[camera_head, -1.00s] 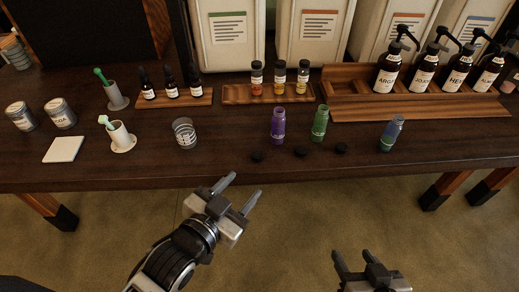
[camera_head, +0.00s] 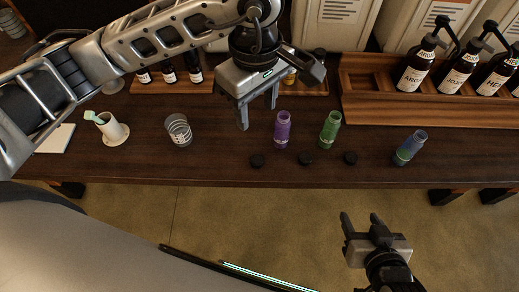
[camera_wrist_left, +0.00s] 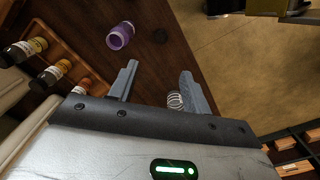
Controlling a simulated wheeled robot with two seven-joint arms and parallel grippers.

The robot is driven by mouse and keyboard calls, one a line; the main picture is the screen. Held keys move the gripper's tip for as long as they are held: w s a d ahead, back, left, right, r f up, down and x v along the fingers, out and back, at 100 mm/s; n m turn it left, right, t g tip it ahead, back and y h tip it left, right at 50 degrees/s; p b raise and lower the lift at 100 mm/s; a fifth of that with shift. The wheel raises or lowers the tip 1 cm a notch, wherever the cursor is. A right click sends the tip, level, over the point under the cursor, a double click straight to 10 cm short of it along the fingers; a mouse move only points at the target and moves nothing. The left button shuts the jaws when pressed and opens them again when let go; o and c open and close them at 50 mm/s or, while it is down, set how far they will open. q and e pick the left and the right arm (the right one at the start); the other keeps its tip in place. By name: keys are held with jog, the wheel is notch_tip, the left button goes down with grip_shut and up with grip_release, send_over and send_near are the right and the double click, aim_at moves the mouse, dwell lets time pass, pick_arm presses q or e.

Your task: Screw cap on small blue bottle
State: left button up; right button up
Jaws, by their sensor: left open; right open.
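The small blue bottle (camera_head: 409,149) stands on the table at the right, its top bare and leaning right in the picture. Three black caps lie near the front edge: a left cap (camera_head: 256,160), a middle cap (camera_head: 305,159) and a right cap (camera_head: 350,158), the closest to the blue bottle. My left gripper (camera_head: 258,113) is open and empty above the table, left of the purple bottle (camera_head: 282,130). In the left wrist view the open jaws (camera_wrist_left: 159,72) hold nothing. My right gripper (camera_head: 361,219) is open and empty in front of the table.
A green bottle (camera_head: 330,129) stands between the purple and blue bottles. A glass beaker (camera_head: 179,131) and white cup (camera_head: 112,128) stand left. My left arm hides much of the back left.

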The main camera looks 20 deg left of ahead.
pick_arm(q)
jog(key=shift+s, duration=0.1)
send_over(257, 160)
notch_tip(257, 160, down, 11)
jog(key=shift+r+p, duration=0.1)
jog(key=shift+p, duration=0.25)
dwell(0.3)
notch_tip(257, 160, down, 5)
jog(key=shift+f+p, duration=0.1)
jog(key=shift+p, duration=0.4)
jog(key=c, duration=0.9)
